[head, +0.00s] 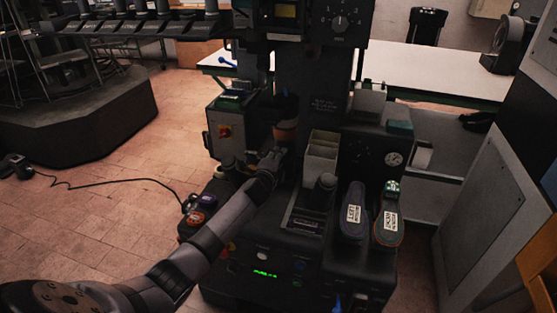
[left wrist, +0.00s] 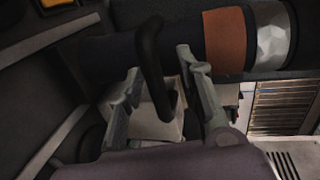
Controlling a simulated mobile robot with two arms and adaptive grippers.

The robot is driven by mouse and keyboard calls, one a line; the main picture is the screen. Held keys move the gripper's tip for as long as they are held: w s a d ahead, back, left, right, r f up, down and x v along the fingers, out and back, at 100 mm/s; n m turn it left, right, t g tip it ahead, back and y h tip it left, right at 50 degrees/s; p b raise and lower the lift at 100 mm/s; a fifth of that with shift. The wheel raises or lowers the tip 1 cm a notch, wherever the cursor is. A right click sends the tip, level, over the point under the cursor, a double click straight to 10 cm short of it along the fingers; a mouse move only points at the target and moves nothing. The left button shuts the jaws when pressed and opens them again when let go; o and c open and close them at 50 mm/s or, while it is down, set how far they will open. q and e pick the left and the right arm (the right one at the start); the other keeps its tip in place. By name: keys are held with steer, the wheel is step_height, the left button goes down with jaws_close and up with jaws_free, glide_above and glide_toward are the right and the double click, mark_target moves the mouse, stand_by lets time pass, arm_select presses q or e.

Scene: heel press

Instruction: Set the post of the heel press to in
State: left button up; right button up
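The heel press (head: 315,85) is a dark machine standing in the middle of the head view. Its post appears to be the dark cylinder with a brown band (head: 286,131), which lies across the top of the left wrist view (left wrist: 225,40). A black bent handle (left wrist: 150,55) comes off that cylinder. My left gripper (head: 274,157) is at the press, just below the brown band. In the left wrist view the left gripper (left wrist: 160,65) is open, with the handle between its fingers and gaps beside it. My right gripper is not in view.
Two shoe-shaped pieces with white labels (head: 354,212) stand at the right of the press. A pale open bin (head: 321,155) stands close right of my gripper. A control box with a red switch (head: 226,131) is at its left. Tiled floor (head: 90,215) is free at left.

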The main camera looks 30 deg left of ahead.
arm_select(q)
steer(key=shift+s+f, duration=0.1)
steer(key=shift+s, duration=0.15)
steer(key=v, duration=1.1)
steer(key=shift+s+r, duration=0.25)
steer(key=shift+d, duration=0.1)
